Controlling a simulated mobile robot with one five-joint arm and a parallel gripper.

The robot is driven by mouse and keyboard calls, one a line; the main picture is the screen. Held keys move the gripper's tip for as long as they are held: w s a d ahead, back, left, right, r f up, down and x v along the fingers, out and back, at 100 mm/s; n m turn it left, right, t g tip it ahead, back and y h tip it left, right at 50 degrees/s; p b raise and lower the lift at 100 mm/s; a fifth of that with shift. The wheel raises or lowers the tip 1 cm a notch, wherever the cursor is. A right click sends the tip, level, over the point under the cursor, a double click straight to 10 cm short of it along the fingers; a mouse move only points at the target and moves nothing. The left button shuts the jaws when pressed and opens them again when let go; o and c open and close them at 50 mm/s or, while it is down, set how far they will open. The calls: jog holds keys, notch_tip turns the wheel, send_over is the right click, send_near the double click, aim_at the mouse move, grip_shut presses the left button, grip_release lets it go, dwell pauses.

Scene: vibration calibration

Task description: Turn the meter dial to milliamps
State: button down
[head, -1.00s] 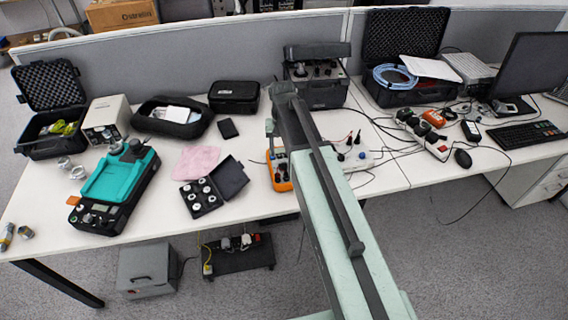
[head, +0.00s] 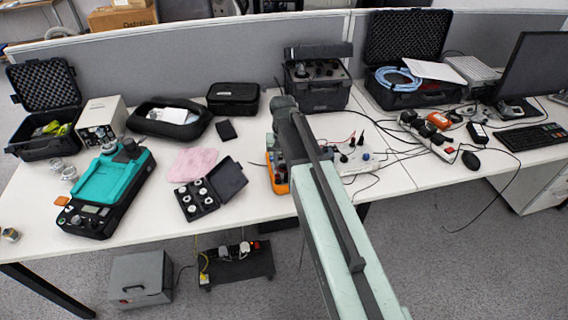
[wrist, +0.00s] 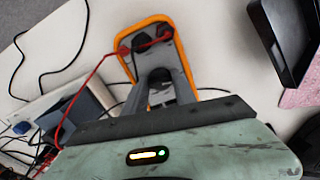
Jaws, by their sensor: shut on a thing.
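The meter (head: 281,187) has an orange rim and a grey face and lies on the white table, partly hidden behind my arm in the head view. In the wrist view the meter (wrist: 126,63) lies straight ahead, with red and black leads at its far end. My gripper (wrist: 160,76) is over its face, with its two grey fingers closed in on the dark dial (wrist: 159,88). The dial's marks and pointer cannot be read, so its setting cannot be told. My arm hides most of the gripper in the head view.
A white power strip box (head: 358,160) with leads stands just right of the meter. An open black case of round weights (head: 202,196) and a pink cloth (head: 193,163) lie to its left. A dark instrument case (head: 318,92) stands behind. Red and black cables run beside the meter.

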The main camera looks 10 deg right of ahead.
jog(key=shift+m, duration=0.3)
jog(key=m, duration=0.3)
jog(key=shift+m, duration=2.1)
jog(key=c, duration=1)
grip_release()
jog(key=shift+a, duration=0.1)
